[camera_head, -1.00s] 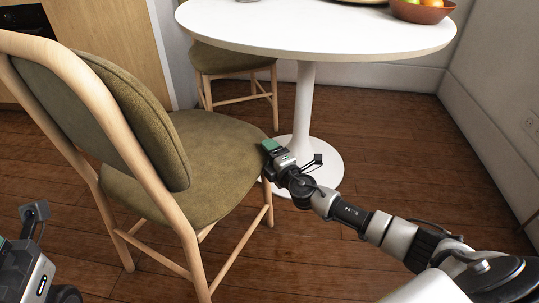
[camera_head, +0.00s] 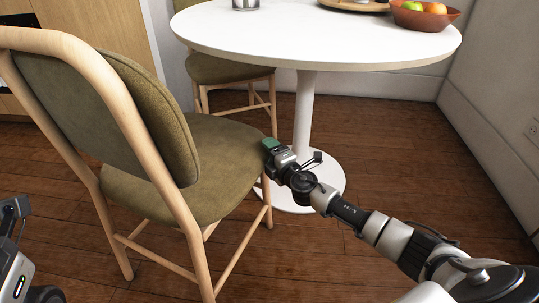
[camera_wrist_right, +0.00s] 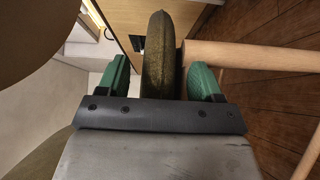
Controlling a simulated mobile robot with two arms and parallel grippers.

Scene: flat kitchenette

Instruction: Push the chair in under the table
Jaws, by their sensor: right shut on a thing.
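The chair (camera_head: 215,150) has an olive seat and backrest on a pale wooden frame. It stands upright left of the round white table (camera_head: 330,45), its seat front outside and below the tabletop's near left edge. The table's white pedestal (camera_head: 304,115) stands beyond the seat. My right gripper (camera_head: 270,150) is shut on the seat's near front corner.
A second olive chair (camera_head: 230,70) stands behind the table. A fruit bowl (camera_head: 424,16), a tray (camera_head: 354,5) and a metal pot (camera_head: 245,4) are on the tabletop. A white wall (camera_head: 500,100) bounds the right side. The wooden floor (camera_head: 400,150) right of the pedestal is clear.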

